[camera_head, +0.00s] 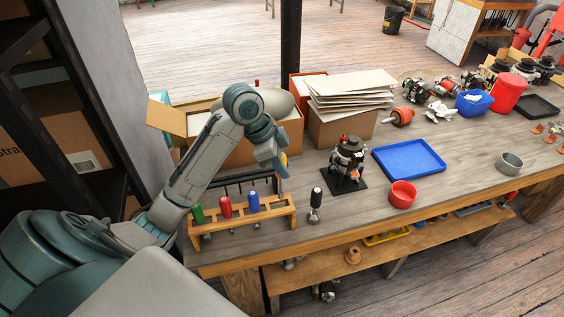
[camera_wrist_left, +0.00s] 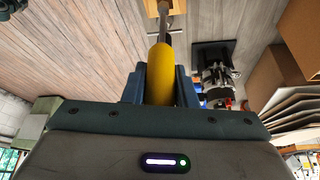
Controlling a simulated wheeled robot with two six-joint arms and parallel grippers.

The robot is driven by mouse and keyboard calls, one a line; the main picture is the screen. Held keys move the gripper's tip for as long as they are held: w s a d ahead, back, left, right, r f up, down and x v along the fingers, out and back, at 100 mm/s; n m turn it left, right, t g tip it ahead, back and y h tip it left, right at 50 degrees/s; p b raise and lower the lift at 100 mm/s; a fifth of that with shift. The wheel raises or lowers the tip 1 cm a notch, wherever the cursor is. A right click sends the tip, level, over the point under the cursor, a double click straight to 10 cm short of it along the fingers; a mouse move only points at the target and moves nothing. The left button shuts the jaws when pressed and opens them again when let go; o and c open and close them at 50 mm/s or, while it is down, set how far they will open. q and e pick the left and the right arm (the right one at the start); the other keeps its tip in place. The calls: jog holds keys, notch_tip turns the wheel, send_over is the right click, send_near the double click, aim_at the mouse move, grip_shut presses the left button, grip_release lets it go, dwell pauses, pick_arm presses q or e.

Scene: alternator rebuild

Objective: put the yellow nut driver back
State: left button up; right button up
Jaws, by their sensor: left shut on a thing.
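My left gripper (camera_head: 278,160) is shut on the yellow nut driver (camera_head: 284,161), above the right end of the wooden rack (camera_head: 272,220). In the left wrist view the gripper (camera_wrist_left: 160,85) holds the driver's yellow handle (camera_wrist_left: 161,62), and its metal shaft points away toward a piece of the rack (camera_wrist_left: 152,8). The rack holds a green (camera_head: 198,213), a red (camera_head: 226,207) and a blue (camera_head: 253,201) driver upright. The shaft tip is close to the rack's right end; I cannot tell whether it is in a hole. My right gripper is not in view.
A black-handled tool (camera_head: 316,197) stands just right of the rack. Farther right are an alternator part on a black base (camera_head: 347,165), a red bowl (camera_head: 402,194) and a blue tray (camera_head: 408,159). Cardboard boxes (camera_head: 340,128) stand behind.

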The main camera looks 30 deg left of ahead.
aim_at(281, 178)
pick_arm(q)
jog(key=shift+f, duration=0.1)
jog(key=shift+f, duration=0.65)
jog(key=shift+f+b, duration=0.45)
jog(key=shift+f, duration=0.5)
jog(key=shift+f, duration=0.1)
